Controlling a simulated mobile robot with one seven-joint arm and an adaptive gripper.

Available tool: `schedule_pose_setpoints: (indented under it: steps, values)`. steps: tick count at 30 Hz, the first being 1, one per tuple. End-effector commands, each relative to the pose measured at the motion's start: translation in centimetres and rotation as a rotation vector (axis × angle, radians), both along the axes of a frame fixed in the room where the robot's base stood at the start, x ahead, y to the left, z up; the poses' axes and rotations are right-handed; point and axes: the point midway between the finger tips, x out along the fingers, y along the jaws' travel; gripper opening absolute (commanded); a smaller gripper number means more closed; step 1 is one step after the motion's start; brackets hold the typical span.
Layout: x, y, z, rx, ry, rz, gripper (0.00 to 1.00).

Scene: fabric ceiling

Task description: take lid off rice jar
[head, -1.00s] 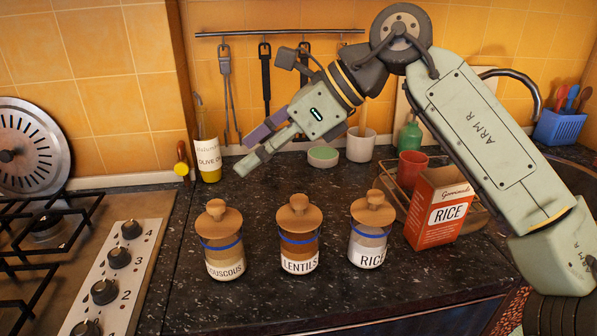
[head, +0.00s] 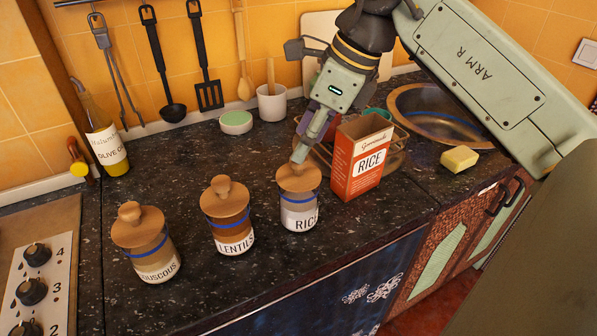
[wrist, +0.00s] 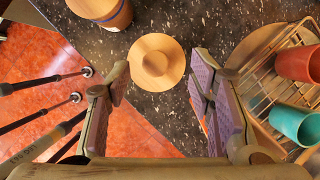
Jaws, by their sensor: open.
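The rice jar (head: 299,215) stands upright on the dark counter, with its round wooden lid (head: 290,180) on top. My gripper (head: 303,153) points down at the lid's knob, which is partly hidden behind the fingertips in the head view. In the wrist view my gripper (wrist: 160,80) is open, its two fingers spread wide. The round lid (wrist: 157,62) shows there in the gap between the fingertips, slightly beyond them. Nothing is held. I cannot tell whether a fingertip touches the knob.
The lentils jar (head: 229,222) and couscous jar (head: 146,243) stand in a row to the left. The red rice box (head: 362,157) stands close on the right, before a dish rack (wrist: 262,92) with a red cup (wrist: 298,64) and a teal cup (wrist: 293,124). The front counter is clear.

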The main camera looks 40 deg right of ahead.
Motion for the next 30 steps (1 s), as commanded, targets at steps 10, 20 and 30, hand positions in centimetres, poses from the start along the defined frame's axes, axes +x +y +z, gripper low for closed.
schedule_pose_setpoints:
  steps: [10, 20, 30]
  values:
    - [0.9, 1.2, -4.6, 0.0, 0.0, -0.001, 0.48]
    - [1.0, 1.2, -4.4, 0.001, -0.001, -0.001, 0.41]
    - [1.0, 1.2, -4.4, 0.002, 0.0, -0.001, 0.18]
